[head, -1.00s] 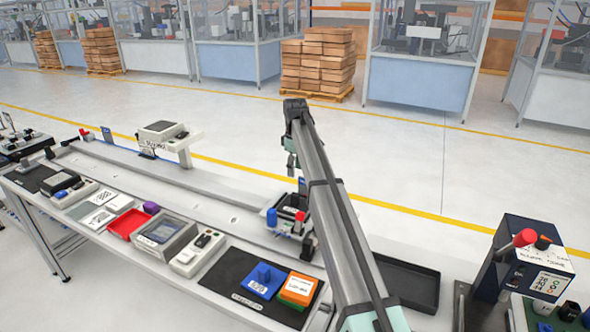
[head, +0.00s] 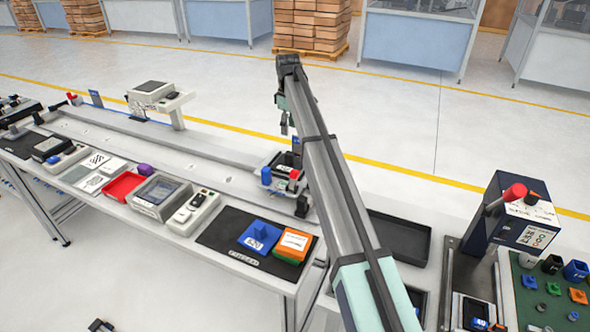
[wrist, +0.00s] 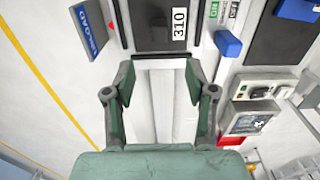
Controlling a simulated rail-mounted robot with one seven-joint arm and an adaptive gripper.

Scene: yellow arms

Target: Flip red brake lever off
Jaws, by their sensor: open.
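My gripper (head: 284,122) hangs from the arm above the rail in the head view. In the wrist view its two fingers (wrist: 160,84) are spread apart with nothing between them. Beyond the fingertips is a dark tray marked 310 (wrist: 160,38), with a blue handle (wrist: 228,43) on its right. A small red piece (wrist: 111,27) shows at the tray's left edge. In the head view a small red part (head: 294,174) sits on the carriage, partly beside my arm. A red-knobbed lever (head: 513,192) stands on a navy box at the right. Which one is the brake lever I cannot tell.
The long rail bench (head: 225,232) carries a red tray (head: 122,187), grey devices and blue and orange blocks on a black mat. An empty black tray (head: 399,240) lies right of my arm. A blue UNLOAD sign (wrist: 90,30) stands beside the rail.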

